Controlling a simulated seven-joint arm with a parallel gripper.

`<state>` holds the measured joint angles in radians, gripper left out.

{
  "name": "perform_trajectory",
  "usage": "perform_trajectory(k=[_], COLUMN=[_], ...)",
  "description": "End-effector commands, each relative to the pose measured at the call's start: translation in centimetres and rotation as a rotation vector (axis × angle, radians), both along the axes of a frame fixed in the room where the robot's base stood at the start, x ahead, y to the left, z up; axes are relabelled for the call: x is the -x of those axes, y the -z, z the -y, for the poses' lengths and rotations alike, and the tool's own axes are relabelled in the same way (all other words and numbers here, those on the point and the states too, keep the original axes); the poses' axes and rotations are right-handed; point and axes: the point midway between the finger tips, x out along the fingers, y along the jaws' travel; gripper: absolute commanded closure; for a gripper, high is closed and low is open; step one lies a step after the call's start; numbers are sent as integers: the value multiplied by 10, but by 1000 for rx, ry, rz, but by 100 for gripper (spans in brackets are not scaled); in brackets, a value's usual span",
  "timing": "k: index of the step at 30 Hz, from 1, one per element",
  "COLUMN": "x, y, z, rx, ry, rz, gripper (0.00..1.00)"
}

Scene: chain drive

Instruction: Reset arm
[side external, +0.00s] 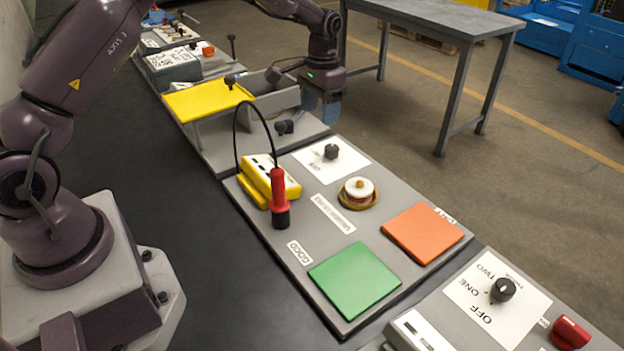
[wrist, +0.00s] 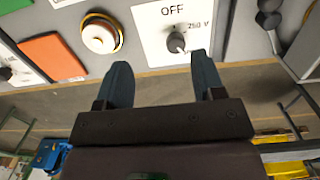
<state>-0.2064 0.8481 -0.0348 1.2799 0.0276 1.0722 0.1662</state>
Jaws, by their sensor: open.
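My gripper (wrist: 162,80) is open in the wrist view, with its two blue-grey fingers apart and nothing between them. The black knob (wrist: 176,42) on the white OFF / 250 V plate (wrist: 150,25) lies just beyond the fingertips in that view. In the side external view my gripper (side external: 328,112) hangs at the far side of the board, beside the grey box with the yellow lid (side external: 207,98). Its fingers are partly blurred there. The same knob (side external: 331,151) stands on its white plate in front of it, apart from the fingers.
A red-handled probe (side external: 279,200) stands by a yellow meter (side external: 268,180), with a black cable arching above. A white round button (side external: 358,191), orange pad (side external: 422,233) and green pad (side external: 354,280) lie nearer. A grey table (side external: 430,18) stands behind; the floor between is clear.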

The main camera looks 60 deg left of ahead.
Motion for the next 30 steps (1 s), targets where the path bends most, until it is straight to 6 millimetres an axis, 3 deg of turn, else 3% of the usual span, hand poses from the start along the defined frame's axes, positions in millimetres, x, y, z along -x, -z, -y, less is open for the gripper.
perform_trajectory(k=[1, 9, 15, 24, 30], x=[12, 92, 163, 262, 294], y=[-18, -98, -139, -164, -175], z=[6, 38, 59, 82, 89], rx=[-4, -24, -30, -23, -16], ry=[-7, -44, -56, -43, -16], rz=[13, 95, 186, 360, 479], gripper=[37, 37, 37, 37, 37])
